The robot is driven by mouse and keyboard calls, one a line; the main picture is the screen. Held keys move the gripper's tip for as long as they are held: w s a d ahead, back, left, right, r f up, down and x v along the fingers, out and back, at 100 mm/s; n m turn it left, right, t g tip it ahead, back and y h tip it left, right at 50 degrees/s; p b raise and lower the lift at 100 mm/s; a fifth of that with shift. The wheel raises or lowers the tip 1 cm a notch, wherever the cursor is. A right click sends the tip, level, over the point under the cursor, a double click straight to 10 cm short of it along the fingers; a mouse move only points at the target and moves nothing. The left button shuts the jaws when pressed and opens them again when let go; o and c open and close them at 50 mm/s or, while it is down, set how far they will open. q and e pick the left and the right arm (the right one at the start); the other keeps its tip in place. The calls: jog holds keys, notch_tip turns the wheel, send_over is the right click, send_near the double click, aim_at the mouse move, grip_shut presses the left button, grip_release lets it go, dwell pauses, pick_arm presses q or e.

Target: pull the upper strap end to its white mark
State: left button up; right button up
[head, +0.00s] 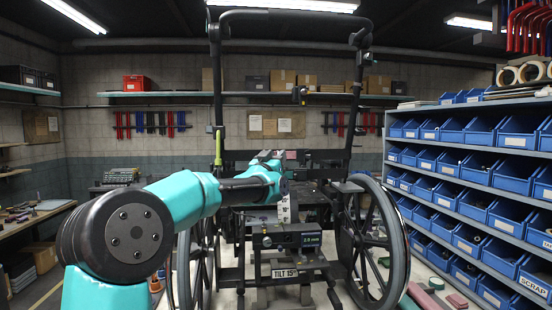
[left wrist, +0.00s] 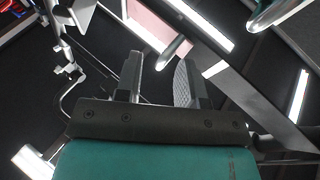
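The wheelchair (head: 364,220) stands upright on the bench, facing me. My left arm reaches in front of it, and my left gripper (head: 277,160) is at the middle of the frame, its fingers hard to make out there. In the left wrist view, the left gripper (left wrist: 158,68) has its two fingers apart with nothing visibly held between them. A flat grey band (left wrist: 262,105), possibly the strap, runs diagonally to the right of the fingers, apart from them, with a pale patch at its upper end. A white scale plate (head: 284,209) hangs below the gripper. My right gripper is not seen.
Shelves of blue bins (head: 487,170) fill the right side. A workbench (head: 35,216) with tools stands at the left.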

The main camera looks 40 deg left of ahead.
pick_arm(q)
jog(key=shift+c, duration=0.5)
grip_shut()
